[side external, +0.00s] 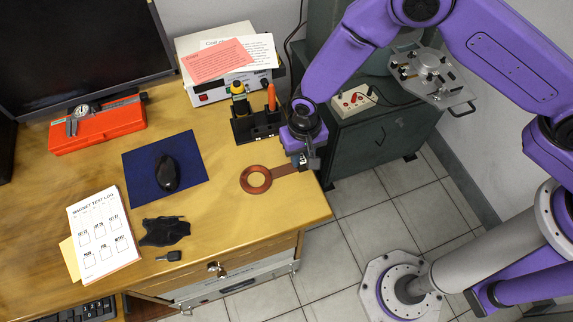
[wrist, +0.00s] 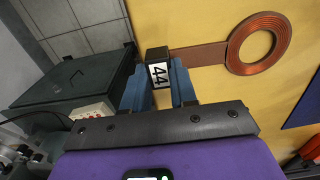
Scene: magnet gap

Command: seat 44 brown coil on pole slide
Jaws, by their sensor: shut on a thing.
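The brown coil (side external: 257,180) is a flat copper-coloured ring on a strip handle. It shows in the wrist view (wrist: 258,43) with a black end block (wrist: 157,55) labelled 44. My gripper (side external: 304,162) is shut on that block, with the blue fingers (wrist: 158,88) on either side of it. The ring lies flat over the desk's right part; I cannot tell whether it touches the wood. A metal plate assembly with a round centre and a handle (side external: 432,75), at the upper right, looks like the pole slide; my arm passes close to it in the picture.
A dark green cabinet (side external: 385,135) with a switch box (side external: 353,100) stands right of the desk, beyond a gap.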

